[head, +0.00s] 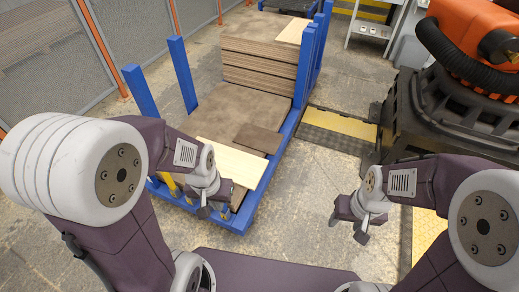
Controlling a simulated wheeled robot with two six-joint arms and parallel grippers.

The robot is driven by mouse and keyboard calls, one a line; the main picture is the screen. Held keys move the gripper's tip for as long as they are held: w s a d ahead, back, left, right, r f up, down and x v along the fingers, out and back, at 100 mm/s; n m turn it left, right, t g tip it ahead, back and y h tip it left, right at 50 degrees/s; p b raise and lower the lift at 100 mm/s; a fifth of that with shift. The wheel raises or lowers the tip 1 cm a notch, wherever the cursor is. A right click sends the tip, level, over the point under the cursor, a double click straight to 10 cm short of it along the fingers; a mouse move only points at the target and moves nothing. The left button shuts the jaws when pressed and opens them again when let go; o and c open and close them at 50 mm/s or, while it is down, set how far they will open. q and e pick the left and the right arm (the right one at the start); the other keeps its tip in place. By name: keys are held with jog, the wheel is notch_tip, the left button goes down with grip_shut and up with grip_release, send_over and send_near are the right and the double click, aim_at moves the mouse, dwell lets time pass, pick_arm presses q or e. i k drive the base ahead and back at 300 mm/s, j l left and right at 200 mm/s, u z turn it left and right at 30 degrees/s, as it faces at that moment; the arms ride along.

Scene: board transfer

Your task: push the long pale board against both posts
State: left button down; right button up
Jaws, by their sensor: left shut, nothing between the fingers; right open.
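The long pale board (240,163) lies flat at the near end of the blue cart (240,218), partly hidden behind my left arm. Its right end is near the cart's right rail. Two blue posts (141,95) and (183,75) stand upright on the cart's left side, and others (304,66) stand on its right side. I cannot tell whether the board touches any post. My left gripper (205,210) is shut and empty at the board's near edge; contact is unclear. My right gripper (348,229) is open and empty, right of the cart over the floor.
A stack of brown boards (258,65) with a pale piece (292,31) on top stands at the cart's far end. A small dark board (258,138) lies beyond the pale board. An orange and black machine (430,110) stands at right. A mesh fence (45,45) is at left.

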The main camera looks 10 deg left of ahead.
aim_at(245, 170)
jog(key=i+l, duration=0.25)
jog(key=i+l+u, duration=0.1)
jog(key=i+l, duration=0.15)
jog(key=l, duration=0.25)
jog(key=i+l+u, duration=0.1)
jog(key=i+l, duration=0.4)
jog(key=l, duration=0.25)
jog(key=i+j+u, duration=0.15)
jog(key=i, duration=0.4)
jog(key=i+j+u, duration=0.1)
jog(key=i, duration=0.45)
jog(key=j, duration=0.1)
